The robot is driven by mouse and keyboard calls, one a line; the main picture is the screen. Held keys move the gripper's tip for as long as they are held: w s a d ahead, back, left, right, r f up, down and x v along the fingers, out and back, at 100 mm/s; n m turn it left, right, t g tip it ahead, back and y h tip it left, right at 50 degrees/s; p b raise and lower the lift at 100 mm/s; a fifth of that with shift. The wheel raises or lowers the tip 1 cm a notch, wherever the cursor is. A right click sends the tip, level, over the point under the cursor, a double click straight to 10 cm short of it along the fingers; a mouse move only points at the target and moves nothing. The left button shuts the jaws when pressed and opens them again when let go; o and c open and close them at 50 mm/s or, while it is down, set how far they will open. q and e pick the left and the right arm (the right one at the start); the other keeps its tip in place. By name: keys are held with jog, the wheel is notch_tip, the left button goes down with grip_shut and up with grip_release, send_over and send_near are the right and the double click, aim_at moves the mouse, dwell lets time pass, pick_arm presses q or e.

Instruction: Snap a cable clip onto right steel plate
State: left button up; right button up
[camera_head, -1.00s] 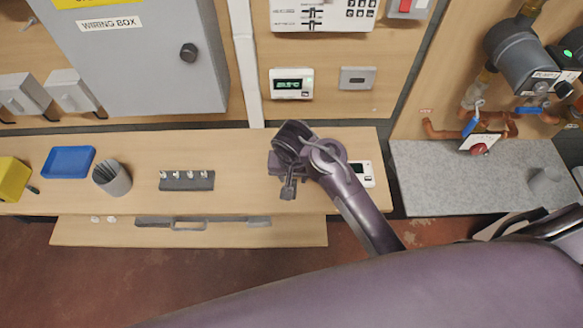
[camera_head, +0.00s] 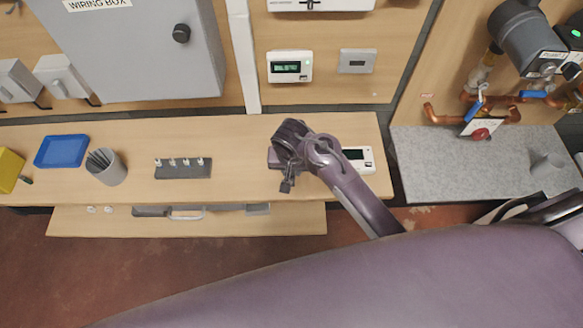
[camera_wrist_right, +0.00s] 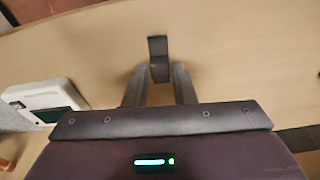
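My right gripper (camera_head: 286,186) hangs over the front right part of the wooden bench. In the right wrist view its two fingers (camera_wrist_right: 158,84) are apart. A narrow dark grey piece (camera_wrist_right: 158,58) shows between and beyond the fingertips, with gaps on both sides; I cannot tell what it is. A dark block (camera_head: 183,171) on the bench holds several small white clip-like pieces (camera_head: 186,161) in a row. Below the bench edge, a grey plate-like piece (camera_head: 258,208) lies to the right of a handle, with another (camera_head: 150,211) to the left. My left gripper is out of view.
A white device (camera_head: 358,160) lies right of my right gripper and shows in the right wrist view (camera_wrist_right: 42,100). A grey cup (camera_head: 105,167) and a blue tray (camera_head: 61,151) stand at left. The wiring box (camera_head: 130,55) hangs behind. The bench between block and gripper is clear.

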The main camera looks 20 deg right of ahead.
aim_at(292, 173)
grip_shut()
jog(key=shift+r+p, duration=0.95)
jog(key=shift+r, duration=2.1)
